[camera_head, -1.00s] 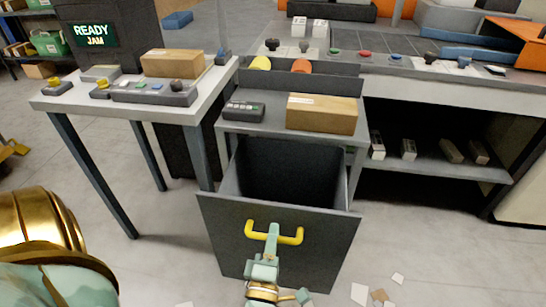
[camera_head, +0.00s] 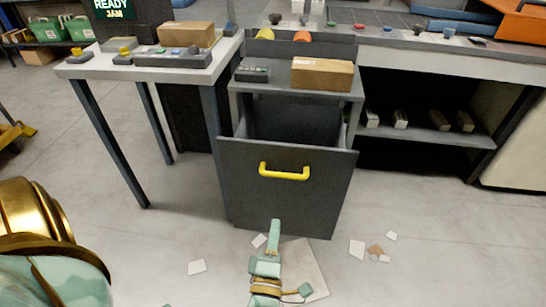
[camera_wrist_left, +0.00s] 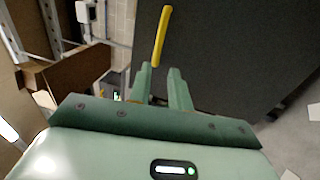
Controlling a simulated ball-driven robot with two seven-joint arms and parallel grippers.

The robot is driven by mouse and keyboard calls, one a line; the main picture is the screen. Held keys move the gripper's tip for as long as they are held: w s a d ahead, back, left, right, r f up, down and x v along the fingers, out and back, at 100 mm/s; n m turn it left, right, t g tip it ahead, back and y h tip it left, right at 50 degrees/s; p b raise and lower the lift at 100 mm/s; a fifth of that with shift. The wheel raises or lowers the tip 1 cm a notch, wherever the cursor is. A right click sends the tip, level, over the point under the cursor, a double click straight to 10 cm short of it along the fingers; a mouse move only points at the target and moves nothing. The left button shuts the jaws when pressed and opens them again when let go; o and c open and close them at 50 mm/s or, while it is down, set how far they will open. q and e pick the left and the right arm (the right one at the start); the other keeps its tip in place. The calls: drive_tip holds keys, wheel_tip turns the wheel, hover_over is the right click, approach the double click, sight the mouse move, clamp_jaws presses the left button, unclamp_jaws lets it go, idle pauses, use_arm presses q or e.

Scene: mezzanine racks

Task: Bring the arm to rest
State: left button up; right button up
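My left gripper (camera_head: 274,224) is in the lower middle of the head view, in front of and below the yellow handle (camera_head: 284,174) of a dark grey drawer. In the left wrist view the gripper (camera_wrist_left: 161,74) has its two green fingers apart with nothing between them. The handle (camera_wrist_left: 161,36) shows beyond the fingertips, clear of them. The drawer (camera_head: 285,205) stands pulled out, its dark inside partly visible from above. My right gripper is not in view.
A cardboard box (camera_head: 322,74) and a dark keypad (camera_head: 252,72) sit on the top above the drawer. A white-topped table (camera_head: 90,68) stands to the left, with its legs near the drawer. Loose paper scraps (camera_head: 357,248) lie on the otherwise open floor.

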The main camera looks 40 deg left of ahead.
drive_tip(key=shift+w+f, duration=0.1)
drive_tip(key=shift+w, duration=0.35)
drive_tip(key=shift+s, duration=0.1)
